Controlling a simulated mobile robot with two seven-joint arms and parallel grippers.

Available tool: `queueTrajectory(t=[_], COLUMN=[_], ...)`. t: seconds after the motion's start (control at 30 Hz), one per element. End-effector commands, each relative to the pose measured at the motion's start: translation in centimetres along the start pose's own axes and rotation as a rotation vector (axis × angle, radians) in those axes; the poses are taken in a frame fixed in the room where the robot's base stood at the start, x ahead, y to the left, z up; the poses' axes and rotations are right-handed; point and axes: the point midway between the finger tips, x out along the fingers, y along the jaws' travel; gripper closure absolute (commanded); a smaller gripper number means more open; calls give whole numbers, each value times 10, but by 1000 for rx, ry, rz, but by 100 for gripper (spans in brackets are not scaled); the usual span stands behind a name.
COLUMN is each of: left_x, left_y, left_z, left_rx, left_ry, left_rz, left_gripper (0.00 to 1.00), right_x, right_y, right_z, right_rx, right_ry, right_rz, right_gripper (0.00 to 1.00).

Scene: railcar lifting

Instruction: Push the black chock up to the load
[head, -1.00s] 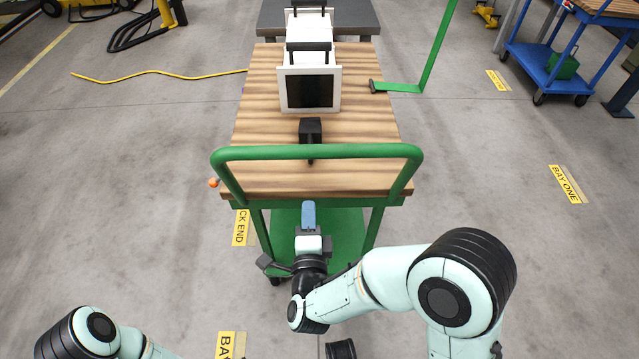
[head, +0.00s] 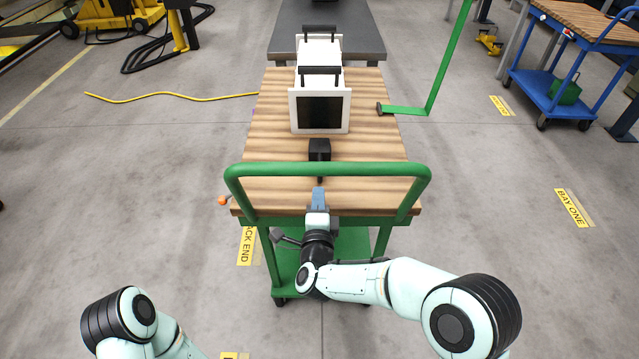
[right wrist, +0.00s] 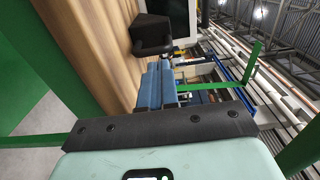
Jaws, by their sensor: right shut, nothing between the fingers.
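The black chock (head: 320,149) sits on the wooden top of the green cart, just in front of the load. The load (head: 320,112) is a white box with a dark front panel and black handles. A narrow strip of wood shows between chock and load. My right gripper (head: 318,196) is shut and empty, with blue fingers, at the cart's near edge under the green handle bar. It points toward the chock and is apart from it. In the right wrist view the blue fingers (right wrist: 155,86) point at the chock (right wrist: 151,35). My left gripper is out of view.
The green handle bar (head: 330,169) arches across the near end of the cart top (head: 377,148). A dark grey table (head: 365,42) stands beyond the cart's far end.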

Motion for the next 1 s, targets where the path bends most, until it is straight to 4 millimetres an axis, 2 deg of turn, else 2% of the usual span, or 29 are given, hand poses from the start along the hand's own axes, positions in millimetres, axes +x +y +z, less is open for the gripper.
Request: queueTrajectory(t=[0.1,0.3,0.77,1.0], left_x=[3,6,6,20], left_y=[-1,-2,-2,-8], left_z=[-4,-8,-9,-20], left_rx=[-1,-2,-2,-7], left_ry=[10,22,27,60], left_rz=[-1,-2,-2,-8], left_gripper=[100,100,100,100], right_x=[22,44,50,62], right_y=[1,1,0,2], right_z=[0,0,0,-1], right_rx=[1,0,0,1], right_ry=[2,0,0,2], right_rz=[-1,0,0,-1], right_gripper=[100,100,100,100])
